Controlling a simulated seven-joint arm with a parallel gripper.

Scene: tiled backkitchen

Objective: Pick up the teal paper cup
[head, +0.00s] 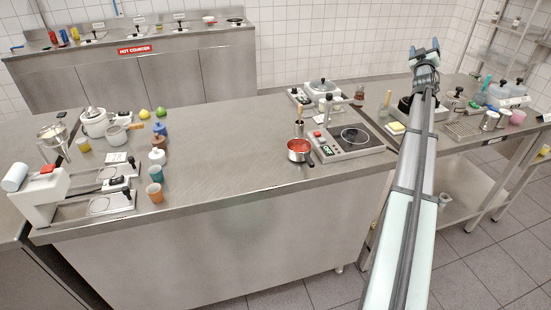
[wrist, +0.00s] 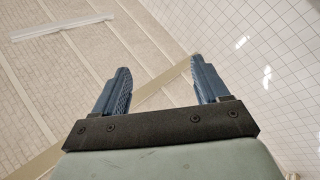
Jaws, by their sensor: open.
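The teal paper cup (head: 156,174) stands upright near the front left of the long steel counter (head: 230,150). It is just behind an orange-brown cup (head: 155,194) and in front of a white bottle-like item (head: 157,157). My gripper (head: 425,50) is raised high at the right, far from the cup. In the wrist view my gripper (wrist: 160,62) is open, its two blue fingers spread with nothing between them. The cup is not in the wrist view, which shows only ceiling and tiled wall.
A white machine (head: 42,194) stands left of the cups, with a rice cooker (head: 94,123) and a pot (head: 116,136) behind. A red-filled saucepan (head: 299,151) and a hot plate (head: 350,138) are at the right. The counter's middle is clear.

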